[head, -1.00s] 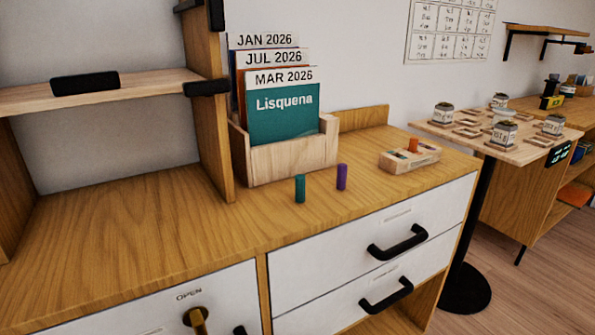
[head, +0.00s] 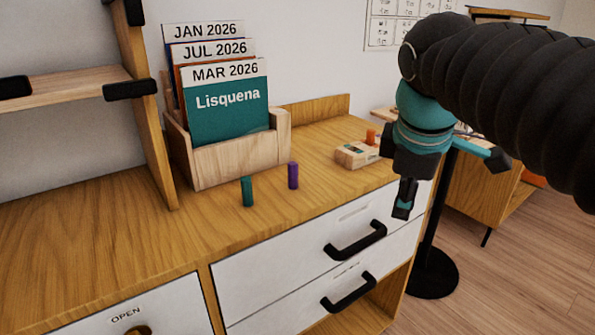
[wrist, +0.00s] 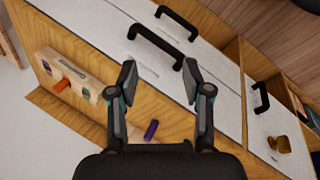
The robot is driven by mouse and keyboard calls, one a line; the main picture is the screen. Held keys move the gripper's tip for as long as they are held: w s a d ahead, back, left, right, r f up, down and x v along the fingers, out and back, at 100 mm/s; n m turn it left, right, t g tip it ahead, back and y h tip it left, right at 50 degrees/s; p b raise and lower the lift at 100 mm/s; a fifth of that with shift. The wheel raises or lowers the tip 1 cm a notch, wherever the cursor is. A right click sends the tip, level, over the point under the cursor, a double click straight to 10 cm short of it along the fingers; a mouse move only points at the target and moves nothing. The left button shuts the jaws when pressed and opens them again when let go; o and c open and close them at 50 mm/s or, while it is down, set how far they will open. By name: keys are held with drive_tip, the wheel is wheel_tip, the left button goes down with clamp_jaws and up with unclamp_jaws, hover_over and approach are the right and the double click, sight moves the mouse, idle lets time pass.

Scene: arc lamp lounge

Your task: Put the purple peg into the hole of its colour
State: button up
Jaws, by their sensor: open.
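The purple peg (head: 293,175) stands upright on the wooden cabinet top, to the right of a teal peg (head: 247,191). It also shows in the wrist view (wrist: 151,130), low between the fingers' bases and apart from them. The light wooden hole block (head: 352,157) lies farther right; in the wrist view it is at the left (wrist: 53,62), with an orange peg (wrist: 62,84) standing in it and a purplish hole near one end. My gripper (head: 450,188) is open and empty, to the right of the pegs, over the cabinet's front right; its fingers (wrist: 160,80) are spread.
A wooden file box (head: 235,160) with dated folders stands behind the pegs. A shelf upright (head: 150,120) rises at the left. White drawers with black handles (head: 355,240) are below the front edge. The front of the cabinet top is clear.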

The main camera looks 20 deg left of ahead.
drive_tip(key=w+a+r+n, duration=0.4)
drive_tip(key=a+r+n, duration=0.3)
drive_tip(key=a+n, duration=0.3)
drive_tip(key=n+h+p, duration=0.1)
drive_tip(key=n, duration=0.5)
approach(292, 163)
drive_tip(key=b+x, duration=0.2)
drive_tip(key=x, duration=0.8)
drive_tip(key=shift+d+f+b, duration=0.1)
drive_tip(key=shift+f+b, duration=0.1)
drive_tip(key=shift+b, duration=0.2)
clamp_jaws()
